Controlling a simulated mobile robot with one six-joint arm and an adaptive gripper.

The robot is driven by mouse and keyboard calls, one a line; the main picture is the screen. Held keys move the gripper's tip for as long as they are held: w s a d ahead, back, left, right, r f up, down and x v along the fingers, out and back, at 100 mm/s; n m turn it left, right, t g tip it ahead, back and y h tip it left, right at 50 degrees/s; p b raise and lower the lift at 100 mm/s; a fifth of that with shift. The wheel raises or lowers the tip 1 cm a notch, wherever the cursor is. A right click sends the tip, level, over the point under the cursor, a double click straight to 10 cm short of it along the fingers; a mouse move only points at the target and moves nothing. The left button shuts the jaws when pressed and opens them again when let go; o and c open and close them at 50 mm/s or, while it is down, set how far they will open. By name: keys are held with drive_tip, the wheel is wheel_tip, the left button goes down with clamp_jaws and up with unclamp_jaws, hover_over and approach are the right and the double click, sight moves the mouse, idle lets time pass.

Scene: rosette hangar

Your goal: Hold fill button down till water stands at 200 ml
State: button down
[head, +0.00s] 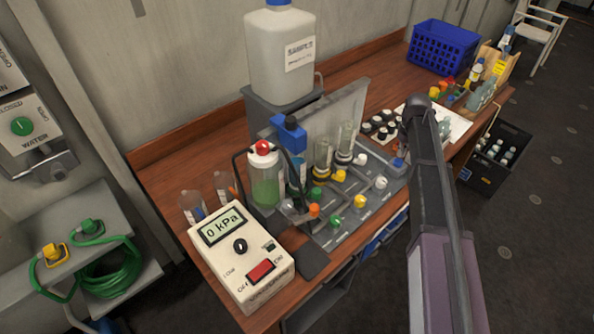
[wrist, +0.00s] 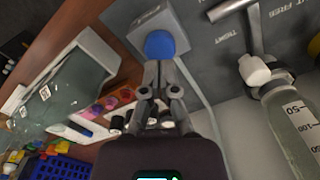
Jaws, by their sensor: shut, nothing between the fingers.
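In the wrist view, a round blue button (wrist: 159,45) sits on a grey box (wrist: 172,22) lettered on its face. My gripper (wrist: 157,66) is shut and empty, its fingertips at the button's near edge; I cannot tell whether they touch or press it. A clear graduated cylinder (wrist: 291,122) with a 50 mark stands to the right, partly out of frame; its water level is not clear. In the head view, the blue button (head: 398,162) shows below my arm's end, and clear cylinders (head: 346,138) stand left of it. My fingertips are hard to make out there.
A valve panel (head: 345,215) with coloured knobs lies left of my arm. A white meter box (head: 240,250) reads 0 kPa. A large white jug (head: 280,55) stands behind. Dark-capped vials (head: 380,125) and a blue crate (head: 443,47) are further back.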

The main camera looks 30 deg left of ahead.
sight(399, 161)
drive_tip(key=shift+r+p, duration=1.9)
drive_tip(key=shift+r, duration=0.3)
drive_tip(key=shift+s+d, duration=0.1)
drive_tip(key=s+d+m, duration=0.8)
drive_tip(key=s+d, duration=1.4)
drive_tip(key=s, duration=0.3)
drive_tip(key=shift+s+d, duration=0.3)
drive_tip(key=shift+s, duration=0.05)
